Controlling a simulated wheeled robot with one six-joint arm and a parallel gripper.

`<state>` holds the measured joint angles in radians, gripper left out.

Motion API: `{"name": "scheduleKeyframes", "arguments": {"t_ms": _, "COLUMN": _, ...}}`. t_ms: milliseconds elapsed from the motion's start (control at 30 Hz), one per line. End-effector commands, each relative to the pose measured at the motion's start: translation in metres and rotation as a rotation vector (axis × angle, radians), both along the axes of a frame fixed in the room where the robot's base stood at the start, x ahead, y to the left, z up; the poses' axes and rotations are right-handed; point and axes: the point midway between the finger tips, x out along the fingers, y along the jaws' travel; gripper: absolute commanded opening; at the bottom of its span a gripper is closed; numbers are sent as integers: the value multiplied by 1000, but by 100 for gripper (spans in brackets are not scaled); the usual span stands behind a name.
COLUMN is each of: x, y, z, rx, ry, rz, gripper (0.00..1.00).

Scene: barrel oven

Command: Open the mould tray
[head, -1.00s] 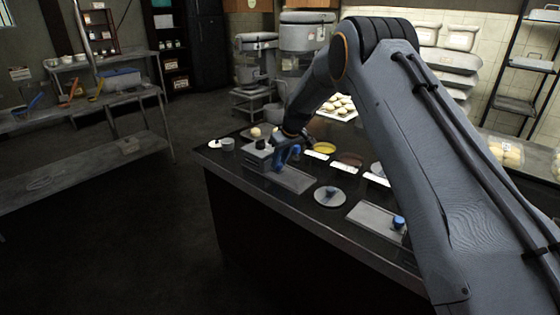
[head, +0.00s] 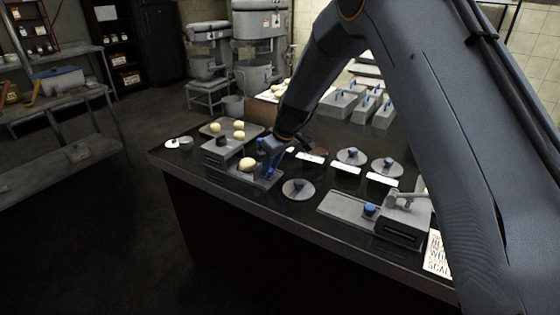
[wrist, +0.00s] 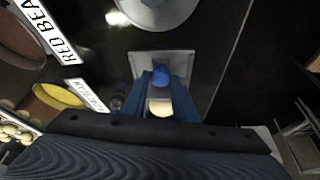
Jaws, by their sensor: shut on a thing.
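The mould tray (head: 268,182) is a flat grey plate that sticks out of the front of a grey box (head: 216,158) on the dark counter. In the wrist view the tray (wrist: 178,57) has a blue knob (wrist: 160,75) standing on it. My gripper (head: 267,165) is low over the tray. Its blue fingers (wrist: 161,82) are shut on the knob. A pale dough ball (head: 248,164) shows in front of the box, beside the fingers, and part of the dough (wrist: 160,107) shows between them. My arm and fingers hide part of the tray.
A baking tray (head: 255,128) with dough balls lies behind the box. A round grey plate (head: 298,190) lies to the right. Further right is a second grey box (head: 402,232) with its own plate. Bare counter lies in front.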

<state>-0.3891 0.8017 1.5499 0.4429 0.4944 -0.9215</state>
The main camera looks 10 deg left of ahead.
Motion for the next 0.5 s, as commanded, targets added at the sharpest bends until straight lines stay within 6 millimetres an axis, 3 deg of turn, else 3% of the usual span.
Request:
{"name": "scheduleKeyframes", "arguments": {"t_ms": 300, "x": -2, "y": 3, "z": 0, "rx": 1, "ry": -3, "rz": 7, "gripper": 0}}
{"name": "scheduleKeyframes", "arguments": {"t_ms": 333, "x": -2, "y": 3, "z": 0, "rx": 1, "ry": -3, "rz": 7, "gripper": 28}}
{"name": "scheduleKeyframes", "arguments": {"t_ms": 433, "x": -2, "y": 2, "z": 0, "rx": 0, "ry": -2, "rz": 6, "gripper": 44}}
{"name": "scheduleKeyframes", "arguments": {"t_ms": 500, "x": -2, "y": 2, "z": 0, "rx": 0, "ry": -1, "rz": 5, "gripper": 45}}
